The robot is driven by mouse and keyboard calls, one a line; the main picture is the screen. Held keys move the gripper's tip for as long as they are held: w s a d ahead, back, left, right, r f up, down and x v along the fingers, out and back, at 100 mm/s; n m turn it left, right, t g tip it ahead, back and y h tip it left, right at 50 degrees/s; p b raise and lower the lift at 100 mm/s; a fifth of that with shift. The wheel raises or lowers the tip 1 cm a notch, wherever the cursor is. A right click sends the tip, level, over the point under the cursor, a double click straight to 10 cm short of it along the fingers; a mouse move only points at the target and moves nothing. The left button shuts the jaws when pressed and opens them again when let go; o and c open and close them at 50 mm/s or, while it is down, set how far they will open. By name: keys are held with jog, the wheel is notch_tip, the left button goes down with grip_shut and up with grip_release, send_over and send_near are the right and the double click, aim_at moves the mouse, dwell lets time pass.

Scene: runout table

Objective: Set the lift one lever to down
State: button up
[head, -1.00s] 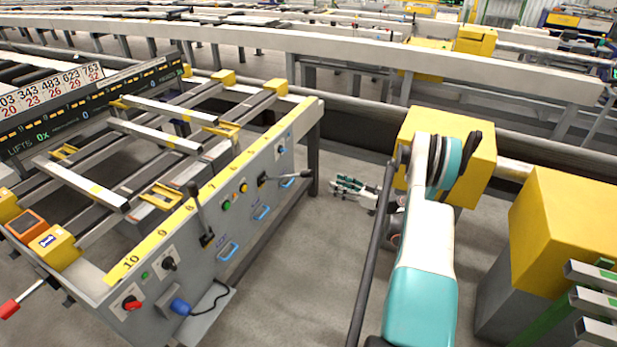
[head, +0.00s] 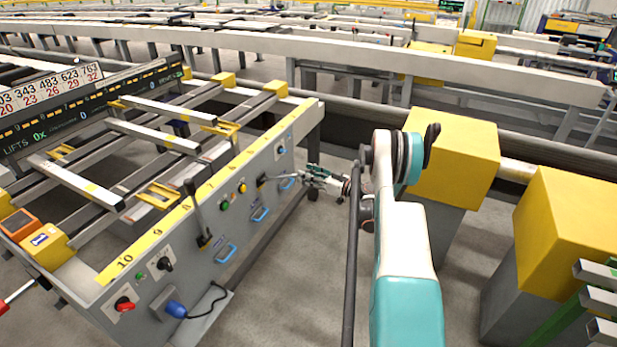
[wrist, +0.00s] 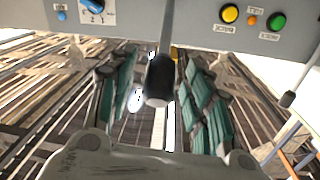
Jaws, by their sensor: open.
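A dark lever (head: 272,179) sticks out to the right from the grey control panel, near its far end. In the wrist view this lever (wrist: 161,78) shows its black knob end-on between my fingers. My gripper (head: 309,174) is at the lever's outer end in the head view. It is open in the wrist view (wrist: 160,92), with one green-padded finger on each side of the knob and a gap to both. A second lever (head: 196,212) stands upright nearer on the panel. I cannot read which lever is marked lift one.
Yellow and green buttons (head: 226,205), blue handles (head: 261,214) and a rotary dial (wrist: 92,12) are on the panel near the levers. Yellow blocks (head: 455,160) stand right of my arm. Open floor (head: 285,285) lies before the panel.

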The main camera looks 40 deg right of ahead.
jog(key=shift+w, duration=0.1)
grip_shut()
jog(key=shift+w+r+p, duration=0.1)
jog(key=shift+r+p, duration=0.2)
jog(key=shift+r, duration=0.15)
jog(key=w+a+r+g+h+p, duration=0.2)
jog(key=w+a+r+g+p, duration=0.2)
jog(key=w, duration=0.5)
jog(key=w+a+r+g+h+p, duration=0.2)
jog(key=w+a+r+g+p, duration=0.2)
jog(key=w+r+g+p, duration=0.2)
jog(key=shift+w+r+n+g+p, duration=0.4)
jog(key=shift+w+r+g, duration=0.65)
jog(key=shift+w, duration=0.85)
jog(key=shift+r, duration=0.1)
